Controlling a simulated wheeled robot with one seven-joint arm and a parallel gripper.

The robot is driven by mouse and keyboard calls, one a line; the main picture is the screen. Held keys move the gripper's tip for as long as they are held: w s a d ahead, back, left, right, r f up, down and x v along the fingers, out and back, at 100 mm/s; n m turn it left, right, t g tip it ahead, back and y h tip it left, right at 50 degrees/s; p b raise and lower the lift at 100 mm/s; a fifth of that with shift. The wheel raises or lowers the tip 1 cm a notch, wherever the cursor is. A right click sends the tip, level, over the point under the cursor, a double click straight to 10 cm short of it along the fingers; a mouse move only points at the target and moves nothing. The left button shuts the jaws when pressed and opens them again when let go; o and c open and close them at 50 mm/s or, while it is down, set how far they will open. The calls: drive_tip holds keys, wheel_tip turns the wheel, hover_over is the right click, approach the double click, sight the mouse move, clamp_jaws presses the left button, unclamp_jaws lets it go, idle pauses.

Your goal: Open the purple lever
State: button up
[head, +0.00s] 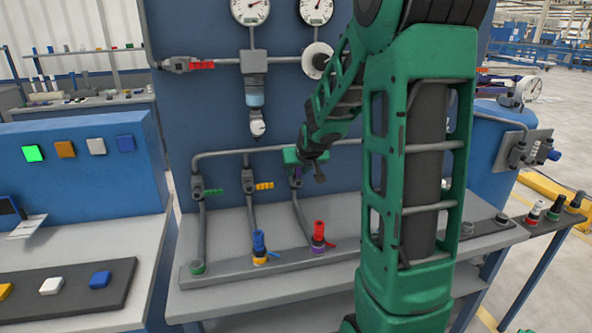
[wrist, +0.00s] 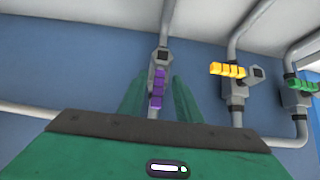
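The purple lever (wrist: 157,88) shows in the wrist view on a grey valve (wrist: 160,58), lying along its pipe. My gripper (wrist: 158,100) is in front of it, with the two green fingers apart on either side of the lever. I cannot tell whether either finger touches it. In the head view my gripper (head: 305,158) is at the third pipe from the left, where only a small bit of the purple lever (head: 296,171) shows; my gripper and arm hide the rest.
A yellow lever (head: 265,186) and a green lever (head: 213,192) lie crosswise on the pipes to the left. A red lever (head: 202,65) is higher up. Blue (head: 259,243) and red (head: 318,233) fittings stand on the bench below. A blue panel is behind.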

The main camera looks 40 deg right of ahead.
drive_tip(key=shift+r, duration=0.25)
drive_tip(key=shift+s+a+r, duration=0.1)
drive_tip(key=shift+s+r, duration=0.1)
drive_tip(key=shift+r, duration=0.2)
drive_tip(key=v, duration=0.9)
drive_tip(key=shift+s, duration=0.3)
drive_tip(key=shift+a+r, duration=0.1)
drive_tip(key=s+a+f+g+y, duration=0.1)
drive_tip(key=s+a+f+g, duration=0.1)
drive_tip(key=s, duration=0.7)
drive_tip(key=s+a+f+m+g+y, duration=0.1)
drive_tip(key=s+a+f+g, duration=0.2)
drive_tip(key=s, duration=0.7)
drive_tip(key=s+a+f+g+y, duration=0.2)
drive_tip(key=s+a, duration=0.3)
drive_tip(key=s, duration=0.5)
drive_tip(key=shift+f+m+g, duration=0.35)
drive_tip(key=shift+m+g, duration=0.05)
drive_tip(key=shift+g, duration=0.2)
drive_tip(key=shift+s, duration=0.1)
